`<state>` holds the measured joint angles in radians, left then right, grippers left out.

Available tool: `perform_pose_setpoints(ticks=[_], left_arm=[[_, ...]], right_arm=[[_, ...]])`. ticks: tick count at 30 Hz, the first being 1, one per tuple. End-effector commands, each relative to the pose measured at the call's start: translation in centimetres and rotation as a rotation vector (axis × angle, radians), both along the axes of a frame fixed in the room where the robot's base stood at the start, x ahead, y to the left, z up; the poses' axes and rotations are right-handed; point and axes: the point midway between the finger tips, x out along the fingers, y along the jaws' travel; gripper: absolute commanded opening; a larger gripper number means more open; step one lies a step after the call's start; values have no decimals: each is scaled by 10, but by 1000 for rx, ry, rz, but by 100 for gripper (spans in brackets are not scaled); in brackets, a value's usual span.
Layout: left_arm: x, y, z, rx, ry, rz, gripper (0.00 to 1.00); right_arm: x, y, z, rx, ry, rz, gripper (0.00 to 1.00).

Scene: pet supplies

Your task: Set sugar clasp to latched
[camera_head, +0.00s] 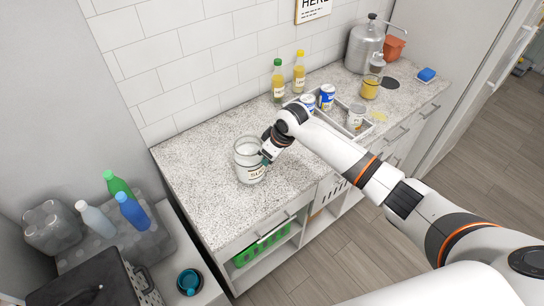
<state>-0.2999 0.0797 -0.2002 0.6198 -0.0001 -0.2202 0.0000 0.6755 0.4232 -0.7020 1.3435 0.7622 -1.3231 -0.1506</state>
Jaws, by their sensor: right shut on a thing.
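A sugar jar (250,161), a clear container with a label reading "SU...", stands upright on the speckled counter. My right gripper (267,153) reaches in from the right and is at the jar's right upper side. It is shut on a part there, apparently the clasp, but the fingers and wrist hide that part. I cannot tell whether the clasp is latched. My left gripper is not in view.
A grey tray (366,128) with cans stands right of the jar, partly behind my arm. Two bottles (278,80) stand near the wall. The counter (200,165) left of the jar is clear. Several bottles (132,212) stand at the lower left.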

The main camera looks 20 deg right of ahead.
Motion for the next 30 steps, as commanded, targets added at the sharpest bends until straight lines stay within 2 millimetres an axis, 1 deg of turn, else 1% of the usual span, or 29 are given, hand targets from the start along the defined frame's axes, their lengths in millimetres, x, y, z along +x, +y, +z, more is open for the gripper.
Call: perform_pose_setpoints(ticks=[14,15,17,18,19,27,30], left_arm=[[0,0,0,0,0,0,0],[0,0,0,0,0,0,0],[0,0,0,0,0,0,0],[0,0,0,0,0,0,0],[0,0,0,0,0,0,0],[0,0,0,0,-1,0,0],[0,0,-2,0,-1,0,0]], right_arm=[[1,1,0,-10,13,2,4],[1,1,0,-10,13,2,29],[0,1,0,-9,13,3,39],[0,1,0,-9,13,3,45],[1,1,0,-9,13,3,49],[0,1,0,-10,13,2,49],[0,0,5,-9,12,2,49]])
